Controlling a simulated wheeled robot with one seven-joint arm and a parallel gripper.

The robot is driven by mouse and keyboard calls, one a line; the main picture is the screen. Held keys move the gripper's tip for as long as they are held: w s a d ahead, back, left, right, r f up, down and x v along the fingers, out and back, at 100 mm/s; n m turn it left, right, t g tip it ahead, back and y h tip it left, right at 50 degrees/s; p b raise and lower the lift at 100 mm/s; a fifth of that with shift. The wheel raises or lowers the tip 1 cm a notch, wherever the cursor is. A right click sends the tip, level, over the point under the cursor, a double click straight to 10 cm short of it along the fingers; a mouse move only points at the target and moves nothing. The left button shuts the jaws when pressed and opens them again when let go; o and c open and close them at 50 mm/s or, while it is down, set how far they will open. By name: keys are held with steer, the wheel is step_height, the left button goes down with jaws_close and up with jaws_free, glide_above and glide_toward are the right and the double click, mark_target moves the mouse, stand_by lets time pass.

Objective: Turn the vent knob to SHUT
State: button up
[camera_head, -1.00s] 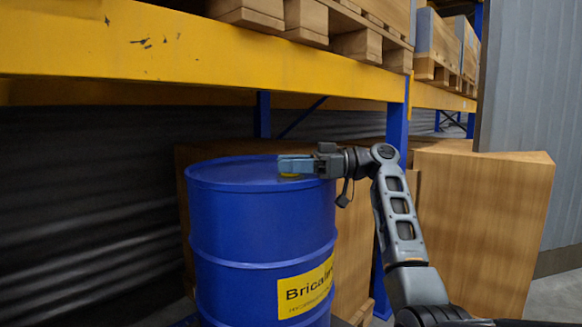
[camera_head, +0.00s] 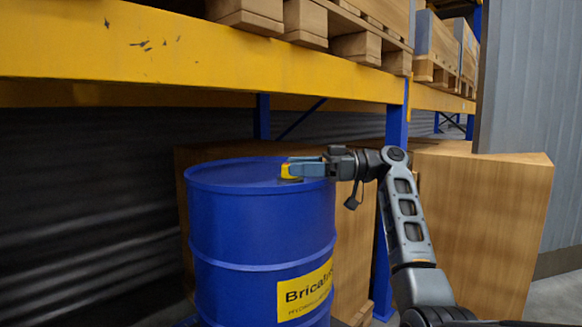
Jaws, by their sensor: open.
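A blue drum (camera_head: 245,225) with a yellow label stands at the centre-left. A small yellow piece (camera_head: 287,172), which looks like the vent knob, sits on the drum's top near the right side. It is partly hidden by my gripper (camera_head: 300,168). My gripper reaches in from the right, level, low over the drum's top. Its fingers are at the yellow piece's right side, open. I cannot tell whether they touch it or are around it. No SHUT marking can be read.
A yellow rack beam (camera_head: 200,50) crosses above the drum, with wooden pallets (camera_head: 360,45) on it. A blue upright (camera_head: 395,140) stands behind my arm. Large brown boxes (camera_head: 485,220) stand at the right and behind the drum. Floor shows at the lower right.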

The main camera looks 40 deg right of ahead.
mark_target(325, 183)
steer(key=shift+v, duration=2.65)
